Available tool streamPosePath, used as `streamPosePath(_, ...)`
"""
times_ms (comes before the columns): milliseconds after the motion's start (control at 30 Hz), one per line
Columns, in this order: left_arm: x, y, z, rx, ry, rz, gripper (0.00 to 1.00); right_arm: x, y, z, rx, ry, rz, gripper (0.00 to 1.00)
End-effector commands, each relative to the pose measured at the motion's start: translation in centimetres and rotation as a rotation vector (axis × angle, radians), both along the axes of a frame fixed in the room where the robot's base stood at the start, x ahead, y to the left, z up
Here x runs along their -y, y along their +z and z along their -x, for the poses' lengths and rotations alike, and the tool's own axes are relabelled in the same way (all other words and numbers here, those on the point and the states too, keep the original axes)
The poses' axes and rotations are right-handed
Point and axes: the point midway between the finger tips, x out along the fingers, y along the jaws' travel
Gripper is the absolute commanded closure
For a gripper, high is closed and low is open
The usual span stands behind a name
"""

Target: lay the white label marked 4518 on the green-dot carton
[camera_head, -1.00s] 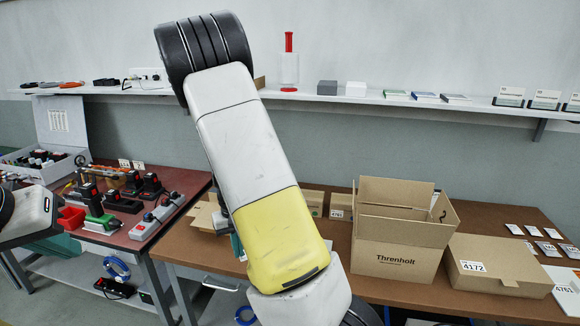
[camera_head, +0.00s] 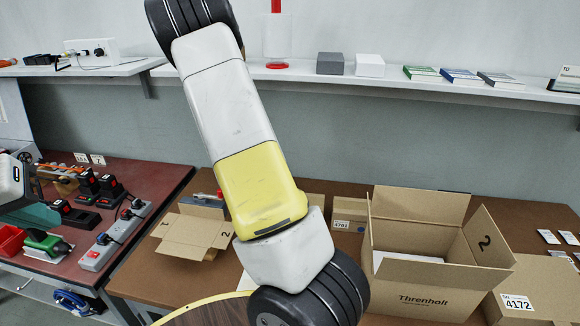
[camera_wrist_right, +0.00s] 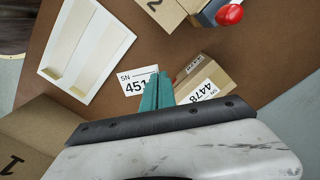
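In the right wrist view, a white label (camera_wrist_right: 132,82) reads "SN 451"; its last digit is hidden by the teal fingers of my right gripper (camera_wrist_right: 158,92). The fingers are close together and appear shut on the label's edge, holding it above the brown table. A small carton (camera_wrist_right: 212,73) just right of the fingers bears a label reading 4478. I cannot make out a green dot on any carton. My right arm hides part of the table in the head view. My left gripper (camera_head: 36,216) is at the far left over the red bench; its finger gap is unclear.
A big open Threnholt carton (camera_head: 412,291) stands on the brown table. Beside it are a 4172 carton (camera_head: 540,290), a 4761 carton (camera_head: 349,208) and an open-flapped carton (camera_head: 190,235). A pale divided tray (camera_wrist_right: 84,50) lies left of the label in the wrist view.

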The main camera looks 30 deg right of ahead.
Motion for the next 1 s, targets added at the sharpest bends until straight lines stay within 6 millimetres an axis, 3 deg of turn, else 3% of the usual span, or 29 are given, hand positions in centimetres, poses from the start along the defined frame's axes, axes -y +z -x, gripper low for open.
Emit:
streamPosePath(700, 0.0, 0.0, 0.0, 0.0, 0.0, 0.0, 1.0, 14.5, 1.6, 1.6, -0.003, -1.748, 0.026, 1.0)
streamPosePath(1000, 0.0, 0.0, 0.0, 0.0, 0.0, 0.0, 1.0, 19.1, 2.5, 2.8, 0.001, -2.333, 0.027, 1.0)
